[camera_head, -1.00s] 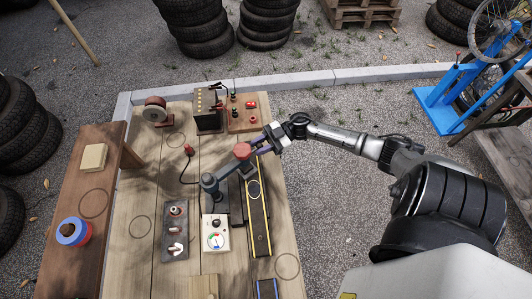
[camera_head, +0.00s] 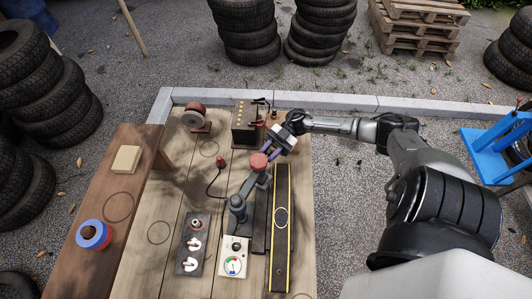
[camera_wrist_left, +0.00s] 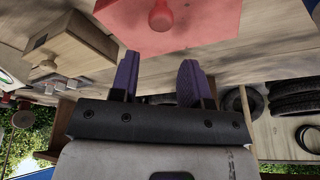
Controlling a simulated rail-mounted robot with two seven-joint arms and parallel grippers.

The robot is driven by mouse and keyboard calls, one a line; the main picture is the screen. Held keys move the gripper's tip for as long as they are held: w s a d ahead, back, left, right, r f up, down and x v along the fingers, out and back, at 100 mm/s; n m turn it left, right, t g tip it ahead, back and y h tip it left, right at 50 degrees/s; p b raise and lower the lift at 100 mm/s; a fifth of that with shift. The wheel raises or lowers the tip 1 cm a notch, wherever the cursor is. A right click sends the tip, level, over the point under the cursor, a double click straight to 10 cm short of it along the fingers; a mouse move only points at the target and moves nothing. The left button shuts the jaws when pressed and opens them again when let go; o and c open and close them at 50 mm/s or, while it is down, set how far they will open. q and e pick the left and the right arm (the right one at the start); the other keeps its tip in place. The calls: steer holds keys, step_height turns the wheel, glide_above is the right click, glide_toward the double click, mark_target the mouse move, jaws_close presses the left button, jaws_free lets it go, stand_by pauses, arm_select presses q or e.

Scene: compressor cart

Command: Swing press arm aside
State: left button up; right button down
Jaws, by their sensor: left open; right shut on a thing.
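The grey press arm (camera_head: 251,182) rises from its pivot post (camera_head: 237,207) and points up and slightly right, with a round red knob (camera_head: 259,161) at its far end. The black and yellow rail (camera_head: 281,240) lies just right of it and shows along its full length. My right gripper (camera_head: 270,152) is shut on the knob end of the press arm; its fingers partly hide the exact contact. My left gripper (camera_wrist_left: 160,82) shows only in the left wrist view. It is open and empty, with a red box (camera_wrist_left: 175,22) beyond its fingers.
A black box (camera_head: 245,122) and a grinder wheel (camera_head: 195,115) are at the back. A brown side bench (camera_head: 110,225) runs along the left. Tyre stacks stand beyond the kerb.

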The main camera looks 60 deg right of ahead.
stand_by(0.4)
arm_select(q)
steer(key=shift+d, duration=0.2)
arm_select(e)
steer(key=c, duration=0.9)
jaws_free()
arm_select(q)
steer(key=shift+a+r, duration=0.1)
steer(key=shift+r, duration=0.1)
arm_select(e)
steer(key=shift+r, duration=0.55)
arm_select(q)
steer(key=shift+a+r+p, duration=0.1)
steer(key=shift+r+p, duration=0.3)
steer(key=shift+p, duration=0.2)
arm_select(e)
step_height(320, 180, up, 3)
arm_select(q)
step_height(320, 180, up, 6)
steer(key=p, duration=0.6)
arm_select(e)
steer(key=s+r, duration=0.2)
steer(key=s, duration=0.1)
steer(key=s+d+r, duration=0.1)
steer(key=s+r, duration=0.1)
steer(key=s, duration=0.2)
steer(key=s+d+r, duration=0.1)
steer(key=s+r, duration=0.2)
steer(key=s, duration=0.1)
steer(key=shift+s, duration=0.2)
